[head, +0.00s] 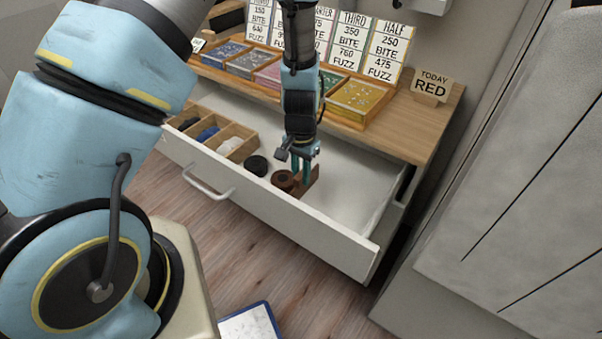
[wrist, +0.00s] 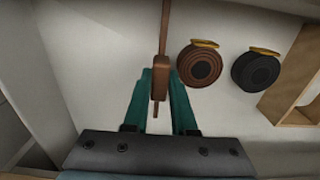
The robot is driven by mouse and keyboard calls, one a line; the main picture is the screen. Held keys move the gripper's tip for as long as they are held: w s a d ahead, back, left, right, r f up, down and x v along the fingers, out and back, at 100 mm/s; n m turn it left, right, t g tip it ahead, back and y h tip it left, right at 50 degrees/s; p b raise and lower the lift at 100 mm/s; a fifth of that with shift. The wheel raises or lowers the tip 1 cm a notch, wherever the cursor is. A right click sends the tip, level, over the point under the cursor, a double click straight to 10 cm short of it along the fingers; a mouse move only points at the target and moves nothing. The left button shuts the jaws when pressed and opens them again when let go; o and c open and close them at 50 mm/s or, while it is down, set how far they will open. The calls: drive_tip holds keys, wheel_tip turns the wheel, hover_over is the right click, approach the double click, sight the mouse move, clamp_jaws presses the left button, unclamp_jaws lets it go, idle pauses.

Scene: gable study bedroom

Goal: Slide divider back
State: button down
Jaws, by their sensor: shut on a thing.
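The divider (head: 313,182) is a thin brown wooden strip standing in the open drawer (head: 345,190). In the wrist view the divider (wrist: 165,28) runs away from me and has a thicker block between my fingertips. My gripper (head: 302,172) reaches down into the drawer, its teal fingers shut on that block. The fingers also show in the wrist view (wrist: 160,85), one on each side of it.
A black spool (head: 257,166) and a wooden compartment tray (head: 250,132) with small items lie left in the drawer. The drawer floor right of the divider is clear. Price cards, colored trays and a "TODAY RED" sign (head: 432,84) stand on top. A blue clipboard (head: 250,325) lies on the floor.

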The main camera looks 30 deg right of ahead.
idle(0.7)
drive_tip(key=s+d, duration=0.2)
drive_tip(key=s, duration=0.3)
drive_tip(key=s+d, duration=0.3)
drive_tip(key=s, duration=0.2)
drive_tip(key=s+d+p, duration=0.1)
drive_tip(key=s+d, duration=0.2)
drive_tip(key=s, duration=0.2)
drive_tip(key=shift+s+d, duration=0.2)
drive_tip(key=shift+d, duration=0.05)
drive_tip(key=c, duration=0.7)
unclamp_jaws()
drive_tip(key=shift+w, duration=0.1)
